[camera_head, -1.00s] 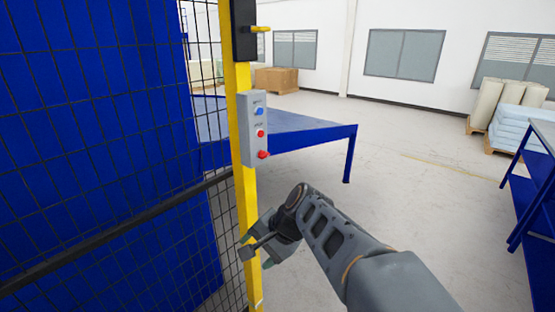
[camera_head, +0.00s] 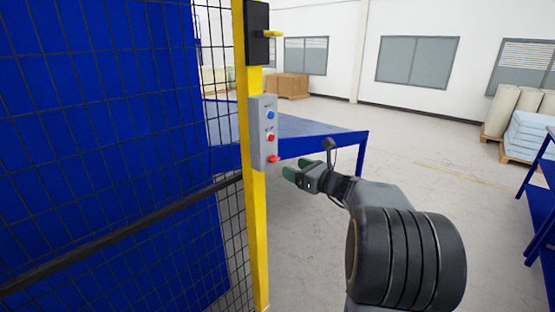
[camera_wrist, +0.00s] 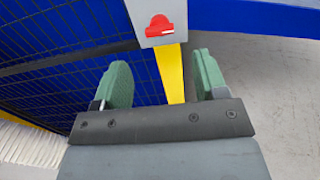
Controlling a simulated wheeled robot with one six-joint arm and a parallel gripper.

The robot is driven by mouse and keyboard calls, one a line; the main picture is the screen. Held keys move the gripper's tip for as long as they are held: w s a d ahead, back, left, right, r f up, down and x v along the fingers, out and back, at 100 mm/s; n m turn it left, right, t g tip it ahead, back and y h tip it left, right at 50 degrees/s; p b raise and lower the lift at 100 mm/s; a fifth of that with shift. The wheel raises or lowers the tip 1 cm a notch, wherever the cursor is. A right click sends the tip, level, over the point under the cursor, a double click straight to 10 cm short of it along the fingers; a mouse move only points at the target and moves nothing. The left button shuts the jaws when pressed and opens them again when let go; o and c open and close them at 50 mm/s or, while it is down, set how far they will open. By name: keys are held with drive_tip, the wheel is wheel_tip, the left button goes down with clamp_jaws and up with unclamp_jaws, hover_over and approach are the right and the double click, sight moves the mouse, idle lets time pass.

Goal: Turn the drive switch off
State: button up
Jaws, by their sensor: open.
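A grey control box (camera_head: 262,130) is fixed to the yellow post. It carries a blue button (camera_head: 270,115), a red button (camera_head: 270,138) and, at the bottom, a red switch (camera_head: 273,159). The red switch (camera_wrist: 159,25) also shows in the wrist view on the lower end of the box, with its handle lying roughly level. My gripper (camera_head: 290,171) is open and empty, just below and to the right of the switch in the head view. In the wrist view its two green fingers (camera_wrist: 158,82) are apart, with the switch beyond and between them, not touched.
A yellow post (camera_head: 257,230) edges a black mesh fence (camera_head: 110,150) on the left, with a black latch box (camera_head: 257,32) higher up. A blue table (camera_head: 310,125) stands behind. Open floor lies to the right.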

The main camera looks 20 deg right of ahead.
sight(277, 160)
drive_tip(key=p+x, duration=0.1)
drive_tip(key=x, duration=0.6)
drive_tip(key=shift+w+a+p, duration=0.15)
drive_tip(key=shift+w+p, duration=0.15)
drive_tip(key=shift+w, duration=0.05)
drive_tip(key=c, duration=0.9)
